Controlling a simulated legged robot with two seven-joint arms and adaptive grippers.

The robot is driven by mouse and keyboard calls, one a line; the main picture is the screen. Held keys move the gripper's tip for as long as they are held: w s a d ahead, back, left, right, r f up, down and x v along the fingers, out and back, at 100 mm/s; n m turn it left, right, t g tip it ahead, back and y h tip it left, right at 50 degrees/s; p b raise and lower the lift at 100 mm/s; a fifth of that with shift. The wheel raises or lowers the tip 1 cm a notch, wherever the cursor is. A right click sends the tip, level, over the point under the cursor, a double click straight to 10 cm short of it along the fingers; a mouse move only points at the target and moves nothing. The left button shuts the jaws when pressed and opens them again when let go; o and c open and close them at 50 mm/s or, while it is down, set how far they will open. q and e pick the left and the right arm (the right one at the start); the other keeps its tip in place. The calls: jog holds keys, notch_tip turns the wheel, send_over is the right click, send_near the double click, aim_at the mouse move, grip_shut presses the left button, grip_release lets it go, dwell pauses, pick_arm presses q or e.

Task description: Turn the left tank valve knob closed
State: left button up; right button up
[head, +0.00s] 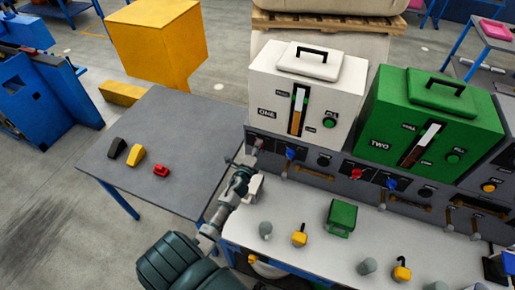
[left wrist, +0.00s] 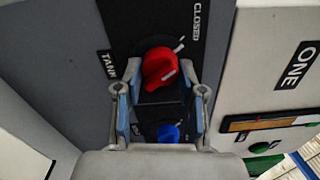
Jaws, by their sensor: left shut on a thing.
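My left gripper (head: 254,158) reaches the dark front panel below the white tank ONE (head: 262,90) in the head view. In the left wrist view the red valve knob (left wrist: 159,68) sits between the gripper's two fingertips (left wrist: 157,80), and the gripper is shut on it. A pale mark shows on the knob. The label CLOSED (left wrist: 196,22) is printed above and right of it, and a TANK label (left wrist: 106,66) is partly hidden by the left finger. A blue knob (left wrist: 168,132) shows below. In the head view my gripper hides the red knob. My right gripper is not in view.
The green tank TWO (head: 480,130) stands to the right, with another red knob (head: 356,174) and blue knob (head: 390,184) below. A green block (head: 342,216) and several small grey and yellow parts lie on the pale bench (head: 300,205). A grey table (head: 190,125) stands left.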

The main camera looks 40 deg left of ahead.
pick_arm(q)
jog(key=shift+n, duration=0.9)
jog(key=o, duration=1.2)
jog(key=shift+w, duration=0.1)
jog(key=shift+c, duration=0.2)
jog(key=shift+w+f, duration=0.15)
jog(key=v, duration=1.2)
jog(key=shift+a, duration=0.15)
